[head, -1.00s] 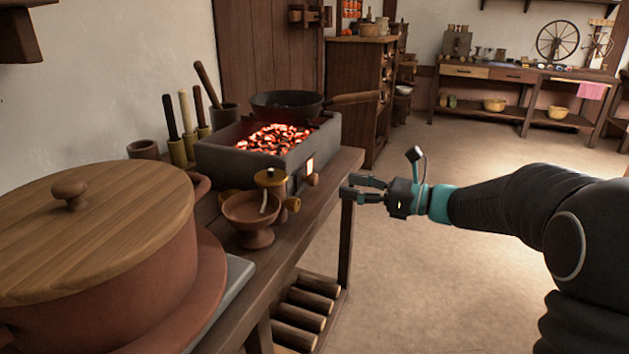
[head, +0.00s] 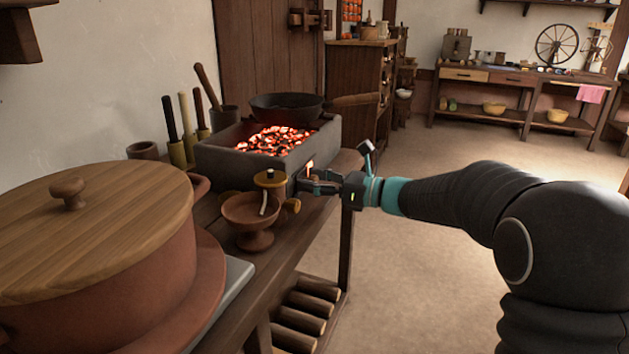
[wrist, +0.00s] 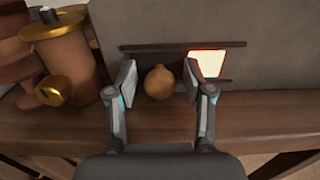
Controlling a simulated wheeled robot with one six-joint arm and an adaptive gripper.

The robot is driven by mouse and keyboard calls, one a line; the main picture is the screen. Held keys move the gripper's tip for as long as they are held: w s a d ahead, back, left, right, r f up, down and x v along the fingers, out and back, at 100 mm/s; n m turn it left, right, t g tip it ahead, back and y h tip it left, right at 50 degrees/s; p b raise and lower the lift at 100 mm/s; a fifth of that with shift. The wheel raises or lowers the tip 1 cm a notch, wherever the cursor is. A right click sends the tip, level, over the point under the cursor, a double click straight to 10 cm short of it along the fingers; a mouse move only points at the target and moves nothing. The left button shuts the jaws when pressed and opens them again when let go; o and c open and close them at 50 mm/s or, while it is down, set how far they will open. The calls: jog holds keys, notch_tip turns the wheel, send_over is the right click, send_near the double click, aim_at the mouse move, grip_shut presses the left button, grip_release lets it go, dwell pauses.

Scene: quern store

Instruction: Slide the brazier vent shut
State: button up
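The brazier (head: 245,160) is a grey box of glowing coals on the bench. In the wrist view its front wall (wrist: 150,20) has two dark rails and a bright opening (wrist: 207,63) at the right between them. A round wooden knob (wrist: 160,82) stands out in front, left of the opening; the vent plate behind it is hard to make out. My gripper (wrist: 160,85) is open, one finger on each side of the knob, with a small gap on the left; the right finger is close to the knob and overlaps the opening's left edge. In the head view my gripper (head: 315,182) hides the knob.
A brass-topped jar (wrist: 65,50) stands close left of my gripper in the wrist view. In the head view a footed clay bowl (head: 255,215) is near it. A pan (head: 285,105) sits at the brazier's back. The floor at right is clear.

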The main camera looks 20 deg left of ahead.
grip_shut()
jog(key=shift+w, duration=0.1)
jog(key=shift+w+d+p, duration=0.2)
jog(key=shift+w+p, duration=1.5)
jog(key=shift+w, duration=0.9)
jog(key=shift+r, duration=0.1)
jog(key=shift+o, duration=1.2)
grip_release()
jog(key=shift+w, duration=0.15)
jog(key=shift+d, duration=0.1)
jog(key=s+d, duration=0.1)
jog(key=d, duration=1.1)
